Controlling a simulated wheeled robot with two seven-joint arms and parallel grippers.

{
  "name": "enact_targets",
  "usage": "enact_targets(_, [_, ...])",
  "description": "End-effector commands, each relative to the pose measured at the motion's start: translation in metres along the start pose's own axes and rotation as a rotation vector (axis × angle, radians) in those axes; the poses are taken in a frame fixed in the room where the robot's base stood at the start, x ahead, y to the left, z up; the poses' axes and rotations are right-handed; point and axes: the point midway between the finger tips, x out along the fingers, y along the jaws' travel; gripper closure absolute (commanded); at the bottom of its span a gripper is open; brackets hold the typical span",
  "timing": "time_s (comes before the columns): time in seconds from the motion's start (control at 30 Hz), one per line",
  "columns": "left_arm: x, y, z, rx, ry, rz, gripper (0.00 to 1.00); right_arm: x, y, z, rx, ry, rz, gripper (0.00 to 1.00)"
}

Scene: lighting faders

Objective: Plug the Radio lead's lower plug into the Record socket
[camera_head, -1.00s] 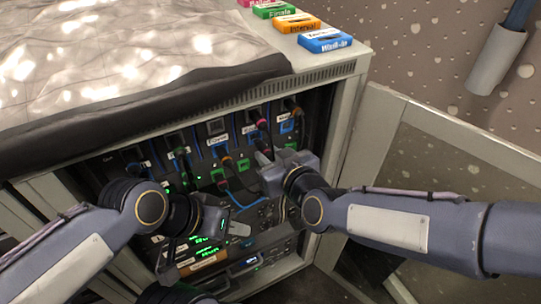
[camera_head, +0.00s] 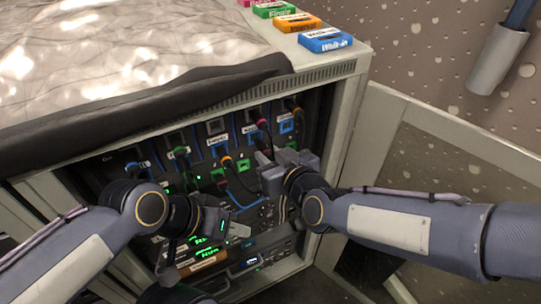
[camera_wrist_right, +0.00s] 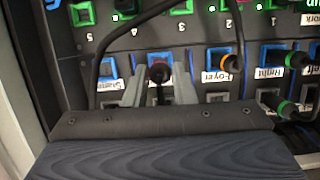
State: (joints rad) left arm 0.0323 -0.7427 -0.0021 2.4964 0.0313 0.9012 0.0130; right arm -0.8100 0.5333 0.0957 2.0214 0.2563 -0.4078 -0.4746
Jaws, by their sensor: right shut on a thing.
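My right gripper (camera_head: 264,159) is at the rack panel, right of the middle. In the right wrist view its two fingers (camera_wrist_right: 160,88) are shut on a dark plug with a red ring (camera_wrist_right: 158,72), which sits between the fingertips at the panel. I cannot tell whether the plug is seated, nor read which lead it belongs to. The Record label is not legible in either view. My left gripper (camera_head: 238,231) hangs lower left, in front of the lower rack units; its jaw opening is unclear.
The panel holds several blue- and green-framed sockets, with labels such as Foyer (camera_wrist_right: 221,76). An orange-ringed plug (camera_wrist_right: 231,63) is close beside the right gripper. Loose black and blue cables (camera_head: 240,198) hang across the panel. An open door (camera_head: 440,170) stands at the right.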

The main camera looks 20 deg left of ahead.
Motion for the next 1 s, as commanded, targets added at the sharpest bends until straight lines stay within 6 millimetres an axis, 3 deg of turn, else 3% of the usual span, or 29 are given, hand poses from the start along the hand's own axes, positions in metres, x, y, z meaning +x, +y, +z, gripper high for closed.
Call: enact_targets(1.0, [-0.001, 0.000, -0.001, 0.000, 0.000, 0.000, 0.64, 0.010, 0.000, -0.004, 0.000, 0.000, 0.000, 1.00])
